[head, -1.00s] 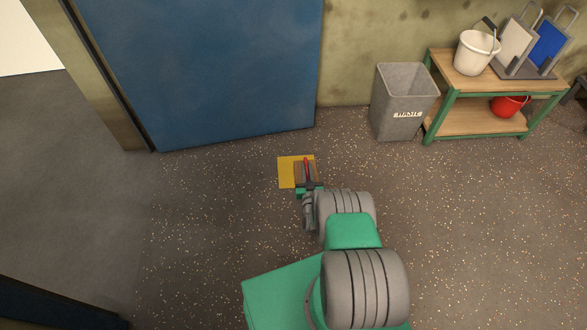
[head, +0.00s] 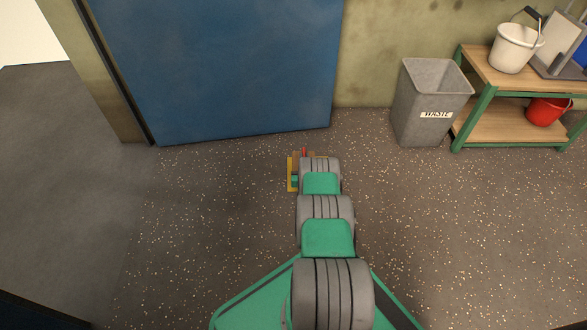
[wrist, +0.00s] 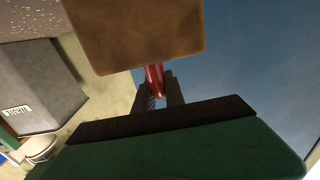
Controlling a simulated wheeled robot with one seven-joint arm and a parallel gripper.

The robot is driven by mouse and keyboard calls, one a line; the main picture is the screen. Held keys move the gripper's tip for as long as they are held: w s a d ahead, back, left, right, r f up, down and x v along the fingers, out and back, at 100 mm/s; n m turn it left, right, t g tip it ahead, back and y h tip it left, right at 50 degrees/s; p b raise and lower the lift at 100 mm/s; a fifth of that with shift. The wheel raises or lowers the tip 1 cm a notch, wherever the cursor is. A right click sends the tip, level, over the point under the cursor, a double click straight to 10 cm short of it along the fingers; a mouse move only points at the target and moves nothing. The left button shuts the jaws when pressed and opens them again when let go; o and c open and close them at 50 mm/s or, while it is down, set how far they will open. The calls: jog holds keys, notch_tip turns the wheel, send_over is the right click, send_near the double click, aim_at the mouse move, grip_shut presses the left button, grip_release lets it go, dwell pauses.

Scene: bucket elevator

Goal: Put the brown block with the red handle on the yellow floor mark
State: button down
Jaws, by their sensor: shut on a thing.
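The brown block (wrist: 135,32) fills the top of the wrist view, with its red handle (wrist: 154,78) below it. My gripper (wrist: 158,92) is shut on the red handle, its dark fingers on either side. In the head view my arm hides most of the gripper and block; only the tip of the red handle (head: 304,152) and a bit of brown show past it. A strip of the yellow floor mark (head: 290,175) shows left of my arm. The block appears over or at the mark; whether it touches the floor I cannot tell.
A blue door panel (head: 215,70) stands behind the mark. A grey waste bin (head: 425,105) stands to the right, beside a green-framed shelf (head: 500,125) with a white bucket (head: 515,48) and a red bucket (head: 545,110). The floor around the mark is clear.

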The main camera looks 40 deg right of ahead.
notch_tip(320, 180, down, 2)
jog(key=shift+w+a+f+b, duration=0.1)
jog(key=shift+f+b, duration=0.15)
jog(key=shift+b, duration=0.3)
jog(key=shift+f+b, duration=0.3)
jog(key=shift+f, duration=0.05)
jog(key=shift+r, duration=0.2)
jog(key=shift+f, duration=0.15)
jog(key=c, duration=1.4)
grip_release()
jog(key=shift+f, duration=0.1)
